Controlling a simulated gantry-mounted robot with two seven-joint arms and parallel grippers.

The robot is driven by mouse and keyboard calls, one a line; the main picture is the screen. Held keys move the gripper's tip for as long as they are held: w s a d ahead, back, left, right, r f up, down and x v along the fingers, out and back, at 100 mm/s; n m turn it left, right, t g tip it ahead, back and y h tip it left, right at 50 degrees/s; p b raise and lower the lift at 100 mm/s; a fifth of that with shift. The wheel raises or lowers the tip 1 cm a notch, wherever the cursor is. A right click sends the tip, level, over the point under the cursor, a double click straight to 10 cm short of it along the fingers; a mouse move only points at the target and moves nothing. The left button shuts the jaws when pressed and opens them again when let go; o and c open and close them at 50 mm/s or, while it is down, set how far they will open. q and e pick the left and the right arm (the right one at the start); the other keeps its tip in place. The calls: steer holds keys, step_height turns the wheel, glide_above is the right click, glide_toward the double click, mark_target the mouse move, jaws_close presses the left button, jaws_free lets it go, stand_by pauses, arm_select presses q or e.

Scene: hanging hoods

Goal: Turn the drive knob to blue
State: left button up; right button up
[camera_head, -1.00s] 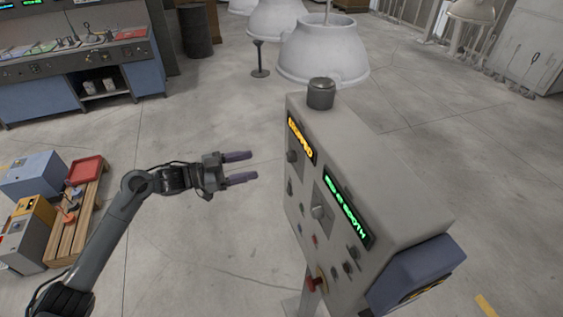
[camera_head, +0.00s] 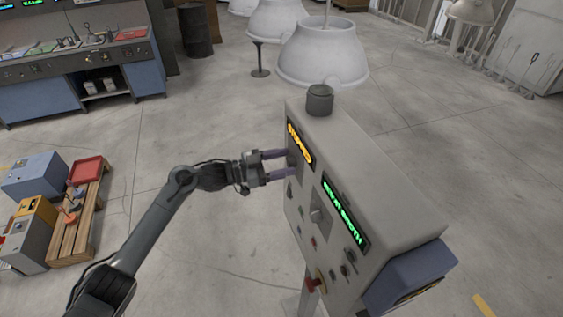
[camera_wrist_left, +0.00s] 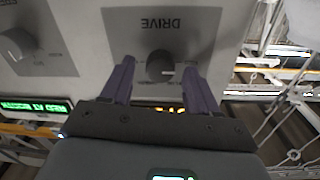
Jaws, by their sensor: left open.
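The drive knob (camera_wrist_left: 160,67) is a dark round knob on a grey plate under the upside-down word DRIVE in the left wrist view. A light mark on it points right in that view. My left gripper (camera_head: 283,163) is open at the upper left of the grey control box (camera_head: 375,190). In the left wrist view its two purple fingers (camera_wrist_left: 160,75) stand on either side of the drive knob; I cannot tell whether they touch it. In the head view the fingers hide the knob. The blue setting is not readable. My right gripper is not in view.
An orange display (camera_head: 300,146) and a green display (camera_head: 345,212) are on the box face. A second knob (camera_head: 317,214), several small buttons and a red knob (camera_head: 310,282) are below. A wooden pallet (camera_head: 78,230) with boxes stands left. Floor around is open.

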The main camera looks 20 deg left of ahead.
arm_select(q)
steer(key=shift+c, duration=0.2)
steer(key=c, duration=1)
steer(key=m+b, duration=0.2)
steer(key=shift+f+b, duration=0.2)
steer(key=shift+b, duration=0.1)
steer(key=m+b, duration=0.4)
steer(key=shift+s+m+y, duration=0.1)
steer(key=shift+m+y, duration=0.2)
steer(key=m+b, duration=0.3)
steer(key=shift+d+r+m+b, duration=0.1)
steer(key=shift+m+b, duration=0.65)
steer(key=shift+m, duration=0.15)
